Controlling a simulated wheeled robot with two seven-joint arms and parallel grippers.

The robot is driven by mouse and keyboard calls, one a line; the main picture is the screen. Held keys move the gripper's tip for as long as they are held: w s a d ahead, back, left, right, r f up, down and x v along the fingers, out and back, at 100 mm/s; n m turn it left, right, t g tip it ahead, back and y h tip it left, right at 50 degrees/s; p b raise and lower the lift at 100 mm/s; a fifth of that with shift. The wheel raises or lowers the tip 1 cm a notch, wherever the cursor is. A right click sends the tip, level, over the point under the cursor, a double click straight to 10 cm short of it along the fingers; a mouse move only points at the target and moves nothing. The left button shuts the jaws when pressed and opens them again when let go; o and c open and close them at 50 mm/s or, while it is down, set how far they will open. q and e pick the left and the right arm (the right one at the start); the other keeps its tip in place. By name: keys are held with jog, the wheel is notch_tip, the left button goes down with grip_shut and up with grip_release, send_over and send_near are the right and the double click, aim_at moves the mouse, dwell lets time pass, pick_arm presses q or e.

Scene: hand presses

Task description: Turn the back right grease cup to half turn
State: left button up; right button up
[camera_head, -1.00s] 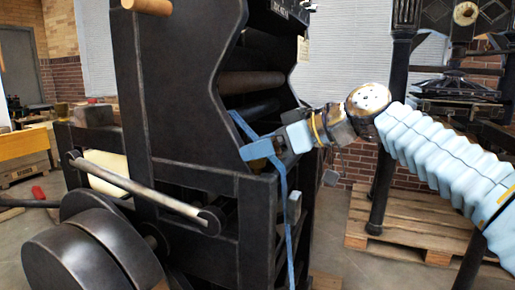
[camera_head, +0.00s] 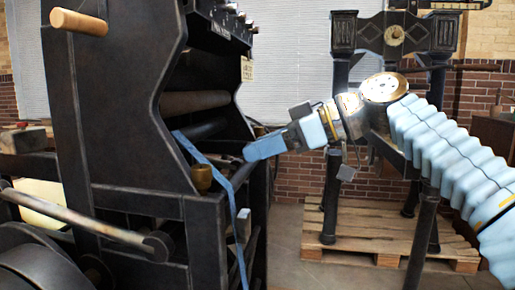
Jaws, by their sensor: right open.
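A small brass cup (camera_head: 202,178) stands on the side frame of the black hand press (camera_head: 125,120), below the rollers. It looks like a grease cup; I cannot tell whether it is the back right one, and its turn mark is too small to read. My right gripper (camera_head: 252,151), with light blue fingers, is in front of the press's right edge, to the right of the cup and a little higher. It appears apart from the cup. Its fingers are seen nearly edge-on, open, with nothing visible between them. My left gripper is not in view.
A blue strap (camera_head: 238,222) hangs down the press's right side, between cup and gripper in the picture. A wooden handle (camera_head: 78,22) juts out at upper left. A second press (camera_head: 345,140) stands on a wooden pallet (camera_head: 375,238) behind my right arm. Floor between is clear.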

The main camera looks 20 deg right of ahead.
jog(key=m, duration=0.3)
jog(key=m+y+p, duration=0.4)
jog(key=m+y, duration=0.2)
jog(key=m, duration=2.4)
send_near(201, 166)
jog(key=shift+g, duration=0.4)
jog(key=x, duration=1)
jog(key=shift+w+d+f+p, duration=0.15)
jog(key=shift+f+p, duration=0.05)
jog(key=shift+p, duration=0.2)
